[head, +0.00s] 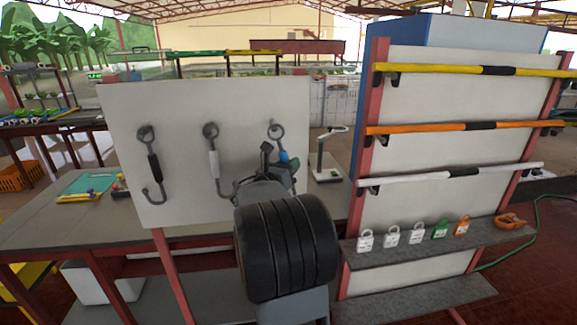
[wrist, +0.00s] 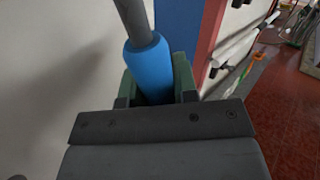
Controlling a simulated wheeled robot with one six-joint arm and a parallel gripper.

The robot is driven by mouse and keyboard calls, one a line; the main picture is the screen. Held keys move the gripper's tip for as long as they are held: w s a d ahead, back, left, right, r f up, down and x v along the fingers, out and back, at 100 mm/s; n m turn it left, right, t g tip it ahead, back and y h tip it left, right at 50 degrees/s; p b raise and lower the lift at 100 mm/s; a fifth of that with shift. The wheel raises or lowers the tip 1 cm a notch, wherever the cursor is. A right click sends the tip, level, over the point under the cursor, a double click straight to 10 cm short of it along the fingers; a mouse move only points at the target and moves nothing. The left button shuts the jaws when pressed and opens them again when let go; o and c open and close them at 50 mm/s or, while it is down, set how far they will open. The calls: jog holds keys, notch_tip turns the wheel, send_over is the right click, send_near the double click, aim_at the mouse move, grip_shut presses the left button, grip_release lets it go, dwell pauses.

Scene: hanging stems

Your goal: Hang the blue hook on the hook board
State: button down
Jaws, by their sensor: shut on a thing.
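The blue hook (wrist: 148,62) is in my gripper; in the wrist view its blue sleeve sits between the green jaws and its grey shaft runs up. In the head view its ring (head: 276,131) shows at the right peg of the white hook board (head: 180,105). I cannot tell whether the ring is around the peg or in front of it. My gripper (head: 283,163) is shut on the blue sleeve, close to the board; my arm hides the hook's lower end. A black-sleeved hook (head: 154,167) and a white-sleeved hook (head: 214,163) hang from the left and middle pegs.
A rack with a yellow pole (head: 440,69), an orange pole (head: 420,129) and a white pole (head: 420,177) stands right of the board. Several padlocks (head: 416,234) sit on its grey shelf. A scale-like stand (head: 325,160) is between board and rack. The grey table (head: 50,225) extends left.

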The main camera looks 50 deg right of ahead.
jog(key=shift+w+d, duration=1)
jog(key=shift+w, duration=0.2)
jog(key=shift+w+d, duration=1)
jog(key=shift+w, duration=0.2)
dwell(3.1)
jog(key=shift+d+f, duration=0.2)
jog(key=shift+f, duration=0.15)
dwell(0.6)
jog(key=shift+s, duration=0.1)
jog(key=c, duration=1.4)
grip_release()
jog(key=o, duration=0.6)
jog(key=shift+s+r, duration=0.1)
jog(key=shift+s, duration=0.05)
jog(key=shift+a, duration=0.15)
